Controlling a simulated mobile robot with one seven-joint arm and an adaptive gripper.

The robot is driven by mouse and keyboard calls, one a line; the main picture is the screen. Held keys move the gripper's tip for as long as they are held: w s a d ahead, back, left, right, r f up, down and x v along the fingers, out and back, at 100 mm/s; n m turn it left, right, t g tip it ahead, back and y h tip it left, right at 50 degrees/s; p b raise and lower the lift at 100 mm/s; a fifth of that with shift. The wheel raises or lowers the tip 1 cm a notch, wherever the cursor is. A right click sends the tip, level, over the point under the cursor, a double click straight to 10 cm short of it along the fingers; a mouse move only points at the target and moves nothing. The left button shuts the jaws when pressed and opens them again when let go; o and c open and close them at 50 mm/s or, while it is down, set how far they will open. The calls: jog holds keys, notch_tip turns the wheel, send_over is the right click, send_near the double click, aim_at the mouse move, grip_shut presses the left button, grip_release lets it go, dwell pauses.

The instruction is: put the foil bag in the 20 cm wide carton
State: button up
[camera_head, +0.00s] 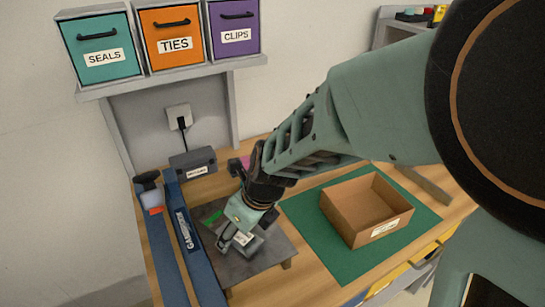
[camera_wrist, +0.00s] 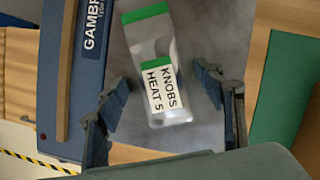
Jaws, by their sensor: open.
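The foil bag (camera_wrist: 178,50) is silvery with green bands and a white label reading KNOBS HEAT 5. It lies on a dark grey board, and my gripper partly covers it in the head view. My gripper (camera_wrist: 163,88) is open above the bag, with one finger on each side of its labelled end. My gripper (camera_head: 238,238) also shows over the board in the head view. The carton (camera_head: 334,217) is brown, open-topped and looks empty. It stands on a green mat to the right of my gripper.
The blue GAMBREX-type sealer (camera_head: 185,240) stands just left of the board (camera_head: 268,252). A dark box (camera_head: 193,160) sits behind it. The green mat (camera_head: 310,215) has free room around the carton. Labelled bins (camera_head: 175,35) stand on a shelf above.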

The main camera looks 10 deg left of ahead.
jog(key=shift+f, duration=0.25)
jog(key=shift+c, duration=0.2)
jog(key=c, duration=1.3)
jog(key=shift+r, duration=0.1)
